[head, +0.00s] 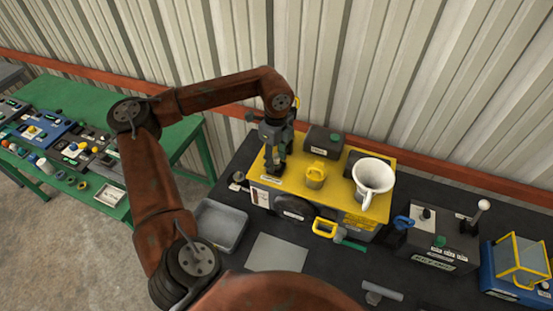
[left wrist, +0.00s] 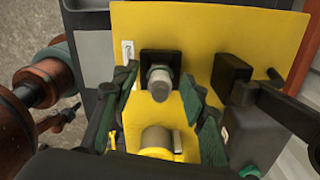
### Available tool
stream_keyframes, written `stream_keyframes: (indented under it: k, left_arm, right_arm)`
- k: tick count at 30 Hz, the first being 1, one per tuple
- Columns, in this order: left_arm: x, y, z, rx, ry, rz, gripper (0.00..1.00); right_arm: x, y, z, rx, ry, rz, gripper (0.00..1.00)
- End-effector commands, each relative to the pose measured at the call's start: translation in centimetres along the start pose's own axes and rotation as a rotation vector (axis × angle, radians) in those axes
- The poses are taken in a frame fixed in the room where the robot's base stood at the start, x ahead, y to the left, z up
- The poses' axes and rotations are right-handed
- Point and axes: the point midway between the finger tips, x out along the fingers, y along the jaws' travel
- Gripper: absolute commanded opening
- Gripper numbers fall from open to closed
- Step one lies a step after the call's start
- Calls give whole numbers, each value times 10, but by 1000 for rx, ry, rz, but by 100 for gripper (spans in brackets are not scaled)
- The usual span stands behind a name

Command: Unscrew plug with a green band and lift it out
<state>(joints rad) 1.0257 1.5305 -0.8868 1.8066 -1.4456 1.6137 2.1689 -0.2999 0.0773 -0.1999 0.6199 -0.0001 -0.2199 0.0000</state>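My left gripper (head: 274,160) points down over the left part of the yellow-topped machine (head: 340,198). In the left wrist view its two dark green fingers (left wrist: 157,80) stand apart, one on each side of a grey round-ended plug (left wrist: 160,84) in a black square housing. Gaps show between plug and fingers. No green band can be made out on this plug; its sides are partly hidden. My right gripper is not in view.
A white jug or funnel (head: 374,175) stands on the machine's right. A dark box with a green cap (head: 324,139) is behind. A yellow-handled piece (head: 325,227), grey tray (head: 220,224) and lever box (head: 438,240) lie around. A green bench (head: 85,110) stands left.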

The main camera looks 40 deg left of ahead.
Motion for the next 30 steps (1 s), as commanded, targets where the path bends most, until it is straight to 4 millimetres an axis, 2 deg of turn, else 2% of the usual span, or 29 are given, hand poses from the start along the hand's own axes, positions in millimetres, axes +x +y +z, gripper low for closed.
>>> stream_keyframes:
  k: [9, 13, 24, 30]
  left_arm:
    - [-1, 0, 0, 1, 0, -1, 44]
    - [-12, -1, 0, 0, 1, -4, 44]
    - [-85, -2, -1, 1, 1, -5, 44]
    - [-112, -1, 0, 1, 1, -3, 44]
  right_arm:
    - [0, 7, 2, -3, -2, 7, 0]
    - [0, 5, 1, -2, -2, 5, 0]
    - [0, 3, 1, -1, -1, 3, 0]
    - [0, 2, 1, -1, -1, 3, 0]
